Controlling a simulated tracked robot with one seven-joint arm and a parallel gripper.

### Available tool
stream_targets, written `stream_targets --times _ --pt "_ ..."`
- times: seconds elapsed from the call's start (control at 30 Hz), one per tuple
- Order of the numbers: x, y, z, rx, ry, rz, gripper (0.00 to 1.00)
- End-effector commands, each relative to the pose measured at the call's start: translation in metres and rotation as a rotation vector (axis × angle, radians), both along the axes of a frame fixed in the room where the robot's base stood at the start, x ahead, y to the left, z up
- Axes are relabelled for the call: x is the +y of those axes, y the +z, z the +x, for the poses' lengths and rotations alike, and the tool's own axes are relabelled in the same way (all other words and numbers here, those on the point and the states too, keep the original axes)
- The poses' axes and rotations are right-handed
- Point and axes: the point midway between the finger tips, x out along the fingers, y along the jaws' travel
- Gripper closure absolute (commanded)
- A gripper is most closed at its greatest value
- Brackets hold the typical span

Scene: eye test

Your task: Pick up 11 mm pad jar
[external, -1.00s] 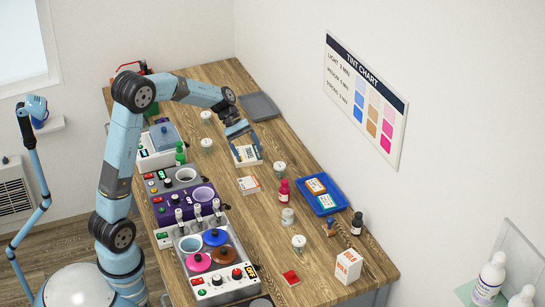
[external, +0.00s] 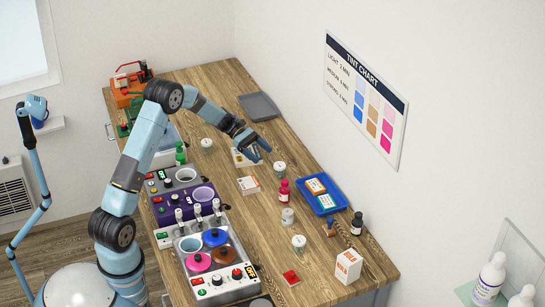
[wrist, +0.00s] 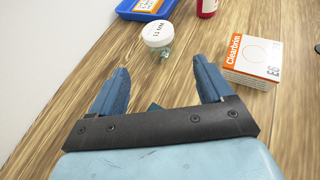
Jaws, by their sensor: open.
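The pad jar (wrist: 158,34) has a white lid marked "11 MM" and a clear greenish body. It stands upright on the wooden table, just beyond my fingertips in the wrist view. In the external view this jar (external: 279,168) stands just to the lower right of my gripper (external: 261,150). My gripper (wrist: 160,66) is open, with nothing between its two blue fingers. The fingers are apart from the jar.
A red bottle (wrist: 207,7) and a blue tray (wrist: 140,8) lie beyond the jar. Similar jars (external: 298,243) stand elsewhere. The wall is close behind.

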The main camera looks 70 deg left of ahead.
Motion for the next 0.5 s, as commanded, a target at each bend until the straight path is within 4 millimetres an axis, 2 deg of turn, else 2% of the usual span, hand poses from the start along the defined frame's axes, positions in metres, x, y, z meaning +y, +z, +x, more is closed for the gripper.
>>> stream_targets --times 0.1,0.3,0.5 --pt "-0.019 -0.009 0.01 0.001 -0.004 -0.001 0.2" --pt "-0.042 -0.021 0.023 0.002 -0.002 0.0 0.2" --pt "-0.051 -0.024 0.028 0.002 -0.001 0.0 0.2"
